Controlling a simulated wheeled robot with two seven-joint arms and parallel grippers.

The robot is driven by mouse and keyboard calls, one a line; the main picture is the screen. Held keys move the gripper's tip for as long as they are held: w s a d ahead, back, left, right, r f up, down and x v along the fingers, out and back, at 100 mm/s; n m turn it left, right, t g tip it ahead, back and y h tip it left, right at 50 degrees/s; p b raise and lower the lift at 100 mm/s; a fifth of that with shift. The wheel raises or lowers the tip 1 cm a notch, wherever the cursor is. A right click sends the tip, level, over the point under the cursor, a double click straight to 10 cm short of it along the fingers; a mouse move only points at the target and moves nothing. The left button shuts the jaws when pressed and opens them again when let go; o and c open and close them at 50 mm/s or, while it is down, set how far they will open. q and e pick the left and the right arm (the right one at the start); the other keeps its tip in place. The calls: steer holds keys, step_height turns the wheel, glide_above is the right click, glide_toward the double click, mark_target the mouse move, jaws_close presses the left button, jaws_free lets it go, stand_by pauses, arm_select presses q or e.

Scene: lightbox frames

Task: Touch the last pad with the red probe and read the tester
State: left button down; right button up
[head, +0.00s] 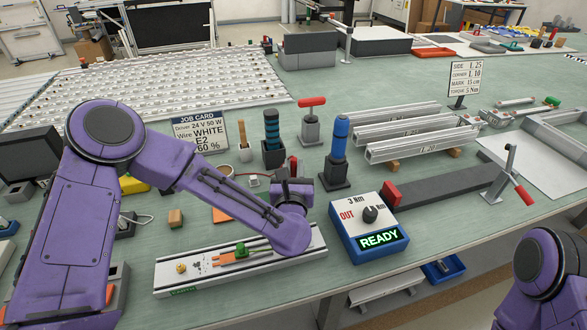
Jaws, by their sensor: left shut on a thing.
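My left arm reaches in from the left, its wrist above the right end of a pale rail. My left gripper (293,188) is mostly hidden behind the wrist. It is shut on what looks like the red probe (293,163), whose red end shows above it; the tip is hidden. The pale rail (312,246) carries a board with an orange part, a green connector (240,249) and a brass knob (181,268). Single pads are too small to tell. A blue-and-white box (375,228) with a dial shows READY; it may be the tester. My right gripper is out of view.
A job card (199,132) stands behind my left arm. A blue-handled driver (338,145) stands upright in a dark holder. Metal profiles (415,135) and a red-handled clamp (508,175) are at right.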

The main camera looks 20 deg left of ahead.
mark_target(294, 160)
arm_select(q)
steer(key=shift+r+p, duration=1.6)
steer(key=shift+r, duration=1.4)
steer(key=shift+f, duration=0.1)
